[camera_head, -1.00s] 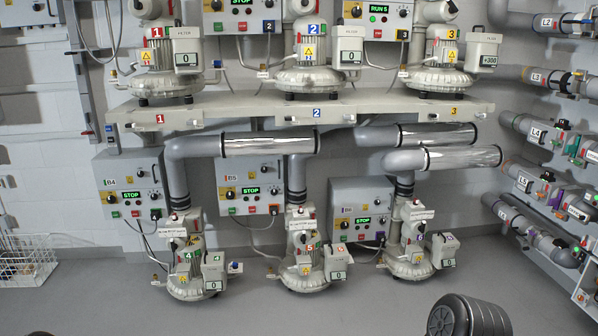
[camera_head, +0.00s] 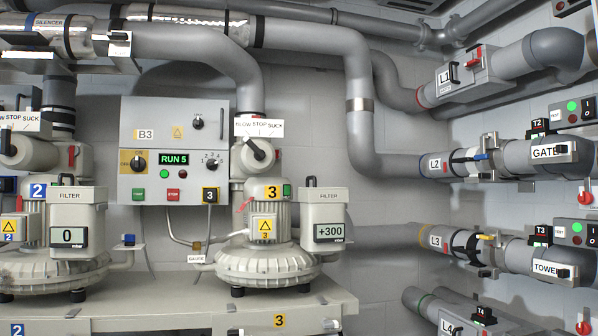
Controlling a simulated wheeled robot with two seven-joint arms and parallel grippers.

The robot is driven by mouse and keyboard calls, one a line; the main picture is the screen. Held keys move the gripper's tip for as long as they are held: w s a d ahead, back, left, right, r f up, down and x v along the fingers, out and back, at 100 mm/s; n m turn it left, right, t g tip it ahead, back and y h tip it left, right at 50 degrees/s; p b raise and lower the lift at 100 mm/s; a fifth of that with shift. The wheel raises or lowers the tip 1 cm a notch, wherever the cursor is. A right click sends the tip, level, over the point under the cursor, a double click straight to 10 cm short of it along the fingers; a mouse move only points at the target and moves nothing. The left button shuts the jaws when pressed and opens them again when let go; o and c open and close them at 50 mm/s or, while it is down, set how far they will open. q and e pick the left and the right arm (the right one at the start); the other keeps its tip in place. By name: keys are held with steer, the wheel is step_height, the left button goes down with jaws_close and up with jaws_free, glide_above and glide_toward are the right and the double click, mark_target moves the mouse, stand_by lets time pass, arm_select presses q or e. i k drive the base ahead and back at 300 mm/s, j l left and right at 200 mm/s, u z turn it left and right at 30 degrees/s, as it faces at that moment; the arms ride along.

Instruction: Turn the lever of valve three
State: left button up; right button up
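Blower 3 (camera_head: 268,225) stands on the shelf at the centre, with a yellow "3" tag and a filter box (camera_head: 324,215) reading +300. Above it is a valve body with a plate (camera_head: 259,127) whose lettering ends in "STOP SUCK"; a short dark lever (camera_head: 258,150) sits just below the plate, tilted. On the right wall, pipe L3 (camera_head: 436,239) carries a dark collar and a small yellow lever (camera_head: 487,238). No part is labelled "valve three" legibly. Neither of my grippers is in view.
Control box B3 (camera_head: 150,135) shows RUN 5 left of blower 3. Blower 2's filter box (camera_head: 77,222) reads 0. Pipe L2 (camera_head: 445,166) with a blue lever (camera_head: 481,157) runs above L3. Pipes and switch boxes crowd the right wall.

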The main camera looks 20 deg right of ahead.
mark_target(259, 154)
steer(key=i+l, duration=0.1)
steer(key=l, duration=0.4)
steer(key=i+l, duration=0.1)
steer(key=l, duration=0.45)
steer(key=i+l, duration=0.1)
steer(key=l, duration=0.4)
steer(key=i+l, duration=0.1)
steer(key=l, duration=0.45)
steer(key=u, duration=0.05)
